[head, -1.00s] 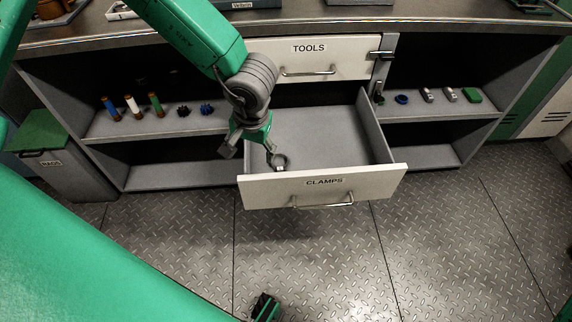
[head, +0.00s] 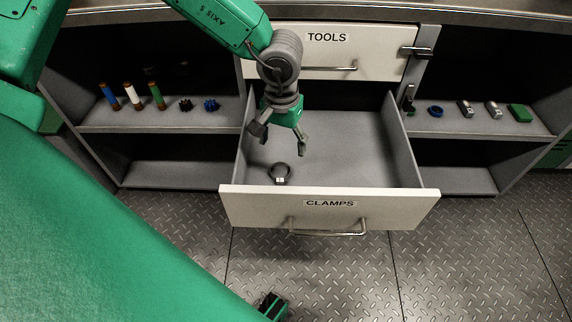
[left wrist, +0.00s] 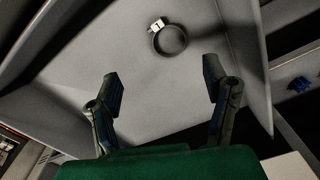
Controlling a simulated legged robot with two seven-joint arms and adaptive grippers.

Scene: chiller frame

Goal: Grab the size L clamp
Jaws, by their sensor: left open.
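The open drawer labelled CLAMPS (head: 329,212) holds one round dark band clamp (head: 280,180) with a bright metal fitting, lying on its floor near the front left.
The shut TOOLS drawer (head: 327,50) is above. The drawer's front panel and side walls stand around the clamp; its right part is empty.

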